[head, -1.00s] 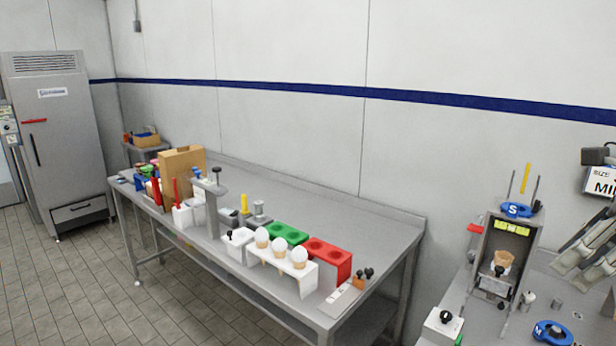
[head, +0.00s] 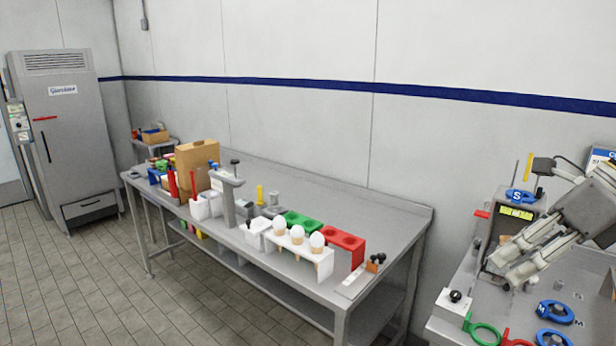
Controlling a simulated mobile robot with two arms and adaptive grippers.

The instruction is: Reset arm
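My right gripper (head: 503,271) reaches in from the right edge, above the right-hand counter. Its two pale fingers point down and left with a gap between them, and I see nothing held there. It overlaps the grey dispenser stand (head: 496,222) in the picture and hides most of its lower part. I cannot tell whether it touches the stand. My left gripper is out of view.
A white holder (head: 322,264) with white-topped cones stands on the long steel table (head: 385,215), beside green (head: 301,221) and red (head: 346,243) blocks. Blue (head: 553,312) and green (head: 484,334) rings lie on the right counter. Tiled floor (head: 110,275) is free at left.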

